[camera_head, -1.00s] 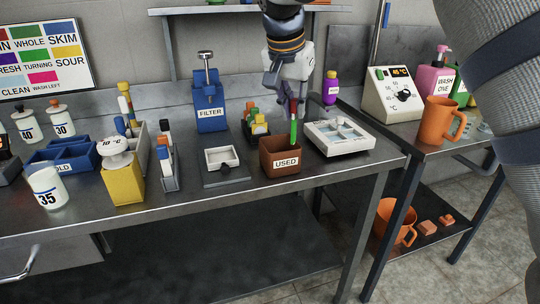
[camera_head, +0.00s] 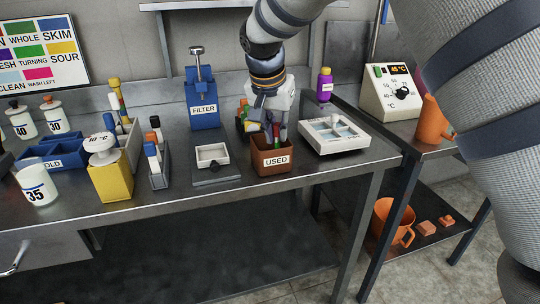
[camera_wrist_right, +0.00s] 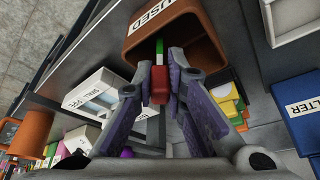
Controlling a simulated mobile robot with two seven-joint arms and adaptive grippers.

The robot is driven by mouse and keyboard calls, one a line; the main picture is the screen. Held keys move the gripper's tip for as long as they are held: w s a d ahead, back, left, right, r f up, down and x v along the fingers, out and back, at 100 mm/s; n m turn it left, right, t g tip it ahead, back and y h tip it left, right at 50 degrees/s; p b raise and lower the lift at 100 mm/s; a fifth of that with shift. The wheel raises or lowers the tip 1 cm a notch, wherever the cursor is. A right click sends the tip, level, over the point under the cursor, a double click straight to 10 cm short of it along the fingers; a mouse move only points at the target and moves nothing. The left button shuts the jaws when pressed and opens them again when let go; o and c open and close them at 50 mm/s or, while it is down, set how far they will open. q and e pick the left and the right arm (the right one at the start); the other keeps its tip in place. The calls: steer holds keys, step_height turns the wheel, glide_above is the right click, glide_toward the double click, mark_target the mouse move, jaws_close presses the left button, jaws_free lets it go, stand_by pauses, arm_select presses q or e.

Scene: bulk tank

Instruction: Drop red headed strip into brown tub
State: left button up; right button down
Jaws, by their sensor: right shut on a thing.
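The brown tub (camera_head: 271,170), labelled USED, stands near the front edge of the steel bench; it also shows at the top of the wrist view (camera_wrist_right: 192,58). My right gripper (camera_head: 270,124) is just above the tub, pointing down. It is shut on the red headed strip (camera_head: 276,130). In the wrist view the red head (camera_wrist_right: 159,84) is between the fingertips (camera_wrist_right: 159,80), and the green part reaches toward the tub. I cannot tell how deep the strip's lower end goes. My left gripper is not in view.
A white tray with compartments (camera_head: 348,145) stands right of the tub. A grey holder with a white dish (camera_head: 212,158) is at its left. The rack of coloured strips (camera_head: 240,122) is behind, partly hidden by my gripper. A blue FILTER box (camera_head: 202,112) stands back left.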

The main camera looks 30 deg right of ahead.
steer(key=c, duration=1.5)
jaws_free()
steer(key=shift+c, duration=0.2)
steer(key=shift+r, duration=0.1)
steer(key=v, duration=1.2)
